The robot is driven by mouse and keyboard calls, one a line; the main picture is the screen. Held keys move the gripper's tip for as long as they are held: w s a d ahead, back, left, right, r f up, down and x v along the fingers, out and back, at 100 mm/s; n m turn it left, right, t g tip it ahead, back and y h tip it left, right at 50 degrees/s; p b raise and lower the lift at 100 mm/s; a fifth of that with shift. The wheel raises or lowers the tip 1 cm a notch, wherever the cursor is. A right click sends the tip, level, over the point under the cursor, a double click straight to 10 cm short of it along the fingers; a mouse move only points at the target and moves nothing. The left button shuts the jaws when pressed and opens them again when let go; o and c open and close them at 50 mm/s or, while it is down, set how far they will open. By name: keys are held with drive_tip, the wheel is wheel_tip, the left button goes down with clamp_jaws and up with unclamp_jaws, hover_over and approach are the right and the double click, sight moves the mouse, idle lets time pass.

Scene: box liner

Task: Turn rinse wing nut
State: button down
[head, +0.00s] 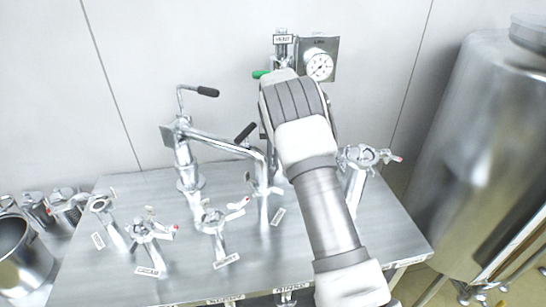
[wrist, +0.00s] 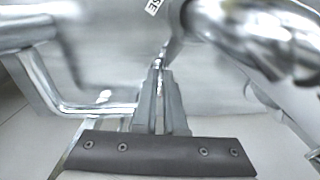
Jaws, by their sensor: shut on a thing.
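My gripper (wrist: 160,75) shows in the wrist view, its two grey fingers close together on a thin shiny metal piece. I take this to be a wing of the rinse wing nut (wrist: 161,57), since a label (wrist: 153,5) ending in "SE" is just above it. The fingers hide most of the gripped part. In the head view my own arm covers the middle right, and my gripper does not show.
The steel table (head: 110,275) carries several valves with wing handles, including one by the "CREAM"-like label (head: 150,271). A curved spout (head: 225,143) rises at the middle. A large tank (head: 470,150) stands at right. Metal pipes crowd the wrist view.

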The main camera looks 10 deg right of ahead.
drive_tip(key=shift+d+m+p, duration=0.15)
drive_tip(key=shift+m+p, duration=0.2)
drive_tip(key=shift+m, duration=2.45)
drive_tip(key=c, duration=1)
unclamp_jaws()
wheel_tip(320, 180, up, 18)
drive_tip(key=shift+f, duration=0.25)
drive_tip(key=shift+r, duration=0.1)
